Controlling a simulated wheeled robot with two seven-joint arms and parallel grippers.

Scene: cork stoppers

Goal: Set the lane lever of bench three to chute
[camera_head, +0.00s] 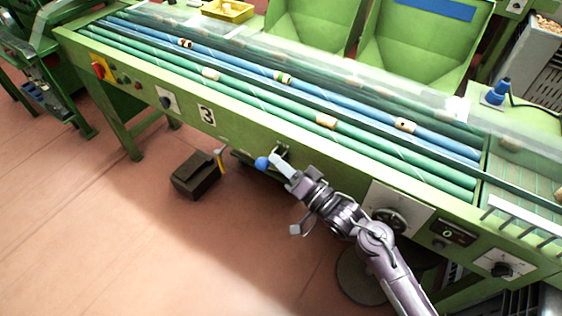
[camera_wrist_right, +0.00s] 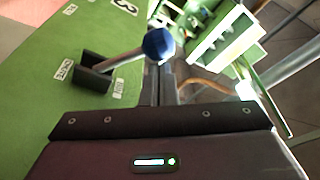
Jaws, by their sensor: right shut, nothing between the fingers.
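The lane lever has a blue ball knob (camera_head: 262,163) and stands out from the green front of the bench marked 3 (camera_head: 207,115). In the right wrist view the blue knob (camera_wrist_right: 157,43) ends a grey shaft that rises from a black bracket (camera_wrist_right: 95,72). The shaft leans right in that view. Small white labels (camera_wrist_right: 65,70) sit by the bracket; their words are too small to read surely. My right gripper (camera_head: 277,162) is shut and empty, its fingertips at the knob; whether they touch cannot be told. My left gripper is out of view.
A dark box (camera_head: 195,175) stands on the floor below the bench. A handwheel (camera_head: 390,220) and a black dial (camera_head: 502,269) are on the front to the right, a red switch (camera_head: 99,69) to the left. Corks lie on the rollers above.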

